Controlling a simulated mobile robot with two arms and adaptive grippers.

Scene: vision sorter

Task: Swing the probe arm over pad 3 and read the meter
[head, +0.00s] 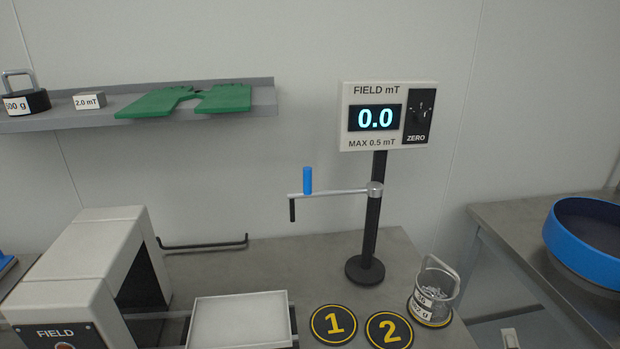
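The meter (389,116) stands on a black post (373,215) and its display reads 0.0 under "FIELD mT", with "MAX 0.5 mT" below. The probe arm (335,193) is a thin silver bar that reaches left from the post. It has an upright blue handle (307,181) and a black probe tip (292,211) hanging at its left end. Round black pads with yellow rims, pad 1 (334,324) and pad 2 (389,330), lie on the bench. A similar yellow-rimmed pad (431,322) is under a clear container (445,292); its number is hidden. Neither gripper is in view.
A grey-white gate labelled FIELD (90,262) and a white tray (240,320) stand left on the bench. A shelf (190,114) holds a weight, a small block and green pieces. A blue round bin (565,245) is on the right table, across a gap.

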